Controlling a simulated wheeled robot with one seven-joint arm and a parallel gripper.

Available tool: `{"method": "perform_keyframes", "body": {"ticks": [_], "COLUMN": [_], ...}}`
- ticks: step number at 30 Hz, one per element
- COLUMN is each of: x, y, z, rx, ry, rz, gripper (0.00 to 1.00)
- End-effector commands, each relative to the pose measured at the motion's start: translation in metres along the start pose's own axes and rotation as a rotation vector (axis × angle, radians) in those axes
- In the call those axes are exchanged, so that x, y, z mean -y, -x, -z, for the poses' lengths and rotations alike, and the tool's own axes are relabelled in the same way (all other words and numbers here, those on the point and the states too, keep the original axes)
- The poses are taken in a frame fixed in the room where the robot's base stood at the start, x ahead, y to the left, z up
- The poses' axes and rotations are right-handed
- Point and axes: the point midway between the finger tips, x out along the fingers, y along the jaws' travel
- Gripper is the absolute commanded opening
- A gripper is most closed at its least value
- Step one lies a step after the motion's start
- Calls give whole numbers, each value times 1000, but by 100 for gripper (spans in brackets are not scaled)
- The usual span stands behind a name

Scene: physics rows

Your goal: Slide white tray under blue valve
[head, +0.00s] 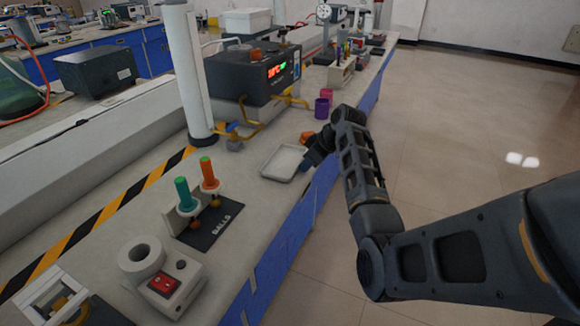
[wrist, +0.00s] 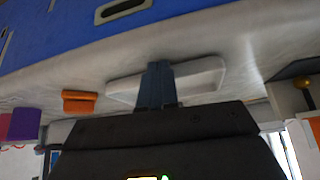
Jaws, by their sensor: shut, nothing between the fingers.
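The shallow white tray (head: 284,163) lies flat on the bench near its front edge. In the wrist view the tray (wrist: 205,78) shows behind my fingers. My gripper (head: 304,166) is at the tray's right side, with its blue fingers closed together and nothing between them. In the wrist view the shut fingers (wrist: 158,72) overlap the tray; I cannot tell whether they touch it. A small blue part (head: 232,127), seemingly the blue valve, sits by the yellow pipes beyond the tray to the left. Its details are too small to make out.
A black device (head: 252,72) with a lit display stands behind the tray, with yellow pipes at its base. An orange block (head: 306,136) and a purple cup (head: 321,108) are beyond my gripper. A black mat (head: 212,225) with teal and orange handles lies nearer. A white post (head: 187,75) stands left.

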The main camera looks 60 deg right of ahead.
Motion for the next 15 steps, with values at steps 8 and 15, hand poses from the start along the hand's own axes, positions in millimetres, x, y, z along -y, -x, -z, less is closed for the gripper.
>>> {"method": "perform_keyframes", "body": {"ticks": [8, 15], "x": [1, 1], "y": [-7, -12], "z": [10, 18], "rx": [0, 1], "ry": [3, 2], "rz": [1, 2], "gripper": [0, 0]}}
